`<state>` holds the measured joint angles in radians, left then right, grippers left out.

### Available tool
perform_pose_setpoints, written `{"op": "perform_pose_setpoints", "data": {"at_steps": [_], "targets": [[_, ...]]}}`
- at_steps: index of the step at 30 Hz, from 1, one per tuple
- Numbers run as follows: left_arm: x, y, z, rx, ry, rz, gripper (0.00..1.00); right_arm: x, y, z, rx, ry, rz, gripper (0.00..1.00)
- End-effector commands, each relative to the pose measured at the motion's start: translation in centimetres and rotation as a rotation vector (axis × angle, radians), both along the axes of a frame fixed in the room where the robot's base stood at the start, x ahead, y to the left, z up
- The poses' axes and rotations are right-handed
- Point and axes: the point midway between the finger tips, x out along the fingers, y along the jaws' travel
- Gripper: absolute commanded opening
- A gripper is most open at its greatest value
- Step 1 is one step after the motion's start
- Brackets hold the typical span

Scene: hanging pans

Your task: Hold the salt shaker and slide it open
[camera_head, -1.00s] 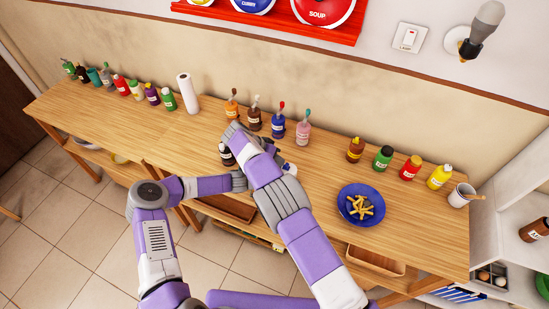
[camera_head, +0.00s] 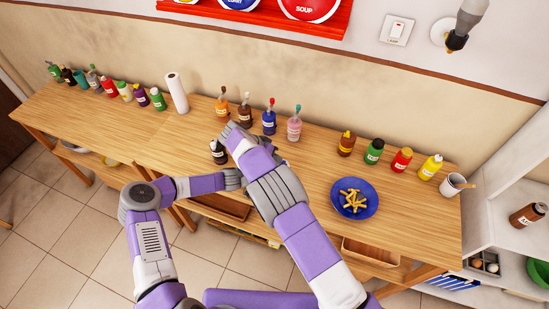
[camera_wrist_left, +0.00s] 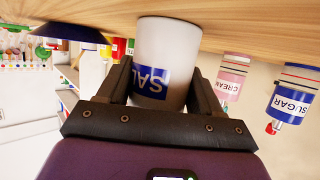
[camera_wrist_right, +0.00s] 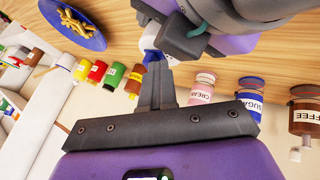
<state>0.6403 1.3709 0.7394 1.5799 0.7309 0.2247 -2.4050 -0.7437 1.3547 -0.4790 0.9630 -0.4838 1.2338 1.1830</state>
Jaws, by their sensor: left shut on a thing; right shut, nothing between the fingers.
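The salt shaker (camera_wrist_left: 166,62) is white with a blue label, upside down in the left wrist view. It stands on the wooden table. My left gripper (camera_wrist_left: 150,88) is shut on it, one finger on each side. In the right wrist view the shaker (camera_wrist_right: 149,42) shows partly, just beyond the fingertips of my right gripper (camera_wrist_right: 156,68). The right gripper is shut and empty; its tips are close to the shaker, and I cannot tell whether they touch. In the head view my arms hide the shaker.
A dark bottle (camera_head: 218,152) stands left of my right arm. Labelled jars, including blue sugar (camera_head: 269,123) and pink cream (camera_head: 294,128), stand behind. A blue plate of fries (camera_head: 354,199) is to the right. The table (camera_head: 305,165) is clear between jars and plate.

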Motion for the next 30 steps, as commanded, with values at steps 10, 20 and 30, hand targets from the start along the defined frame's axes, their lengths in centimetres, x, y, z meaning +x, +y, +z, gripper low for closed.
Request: {"op": "perform_pose_setpoints", "data": {"at_steps": [10, 20, 30], "targets": [[0.1, 0.1, 0.0, 0.001, 0.0, 0.003, 0.31, -1.0, 2.9, 4.1, 0.002, -0.003, 0.001, 0.0], [0.0, 0.1, 0.0, 0.0, -0.001, 0.002, 0.31, -2.0, 5.5, 7.7, 0.0, -0.001, 0.001, 0.0], [0.0, 0.0, 0.0, 0.0, 0.0, 0.001, 0.31, -2.1, 5.7, 8.0, 0.0, 0.001, 0.001, 0.0]]}}
